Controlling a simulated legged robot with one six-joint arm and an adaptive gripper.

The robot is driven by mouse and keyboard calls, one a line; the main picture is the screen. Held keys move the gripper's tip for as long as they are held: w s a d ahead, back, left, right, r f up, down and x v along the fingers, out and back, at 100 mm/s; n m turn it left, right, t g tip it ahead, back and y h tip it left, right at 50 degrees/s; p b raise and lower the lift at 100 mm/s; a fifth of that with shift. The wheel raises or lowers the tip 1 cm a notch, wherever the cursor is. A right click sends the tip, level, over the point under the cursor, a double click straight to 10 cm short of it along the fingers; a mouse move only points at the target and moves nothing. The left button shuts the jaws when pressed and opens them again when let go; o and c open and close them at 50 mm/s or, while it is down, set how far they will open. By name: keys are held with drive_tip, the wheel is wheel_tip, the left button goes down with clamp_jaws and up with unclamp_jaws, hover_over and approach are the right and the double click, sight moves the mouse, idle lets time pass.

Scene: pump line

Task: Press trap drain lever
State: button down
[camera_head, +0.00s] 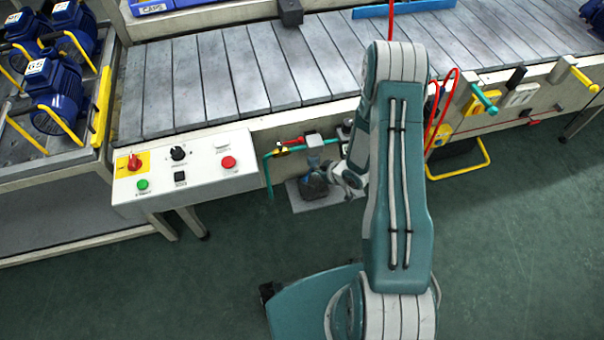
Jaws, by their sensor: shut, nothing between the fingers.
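A small dark blue-grey body (315,186), which looks like the trap, stands on a pale plate (318,204) on the floor below the conveyor's front edge. A teal pipe (267,172) with a red-handled fitting (313,140) runs above and to the left of it. My gripper (338,178) is low beside the right side of this body, shut and empty. Whether it touches the body cannot be told. The drain lever itself is too small or hidden behind my gripper and forearm to pick out.
A control box (186,167) with buttons and a red knob juts out at left. The slatted conveyor (235,70) lies behind. Red hoses (443,110), a teal handle (484,98) and a yellow frame (470,171) are at right. The green floor (530,230) is clear at front right.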

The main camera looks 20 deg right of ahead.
sight(309, 173)
idle(0.3)
drive_tip(key=x, duration=1)
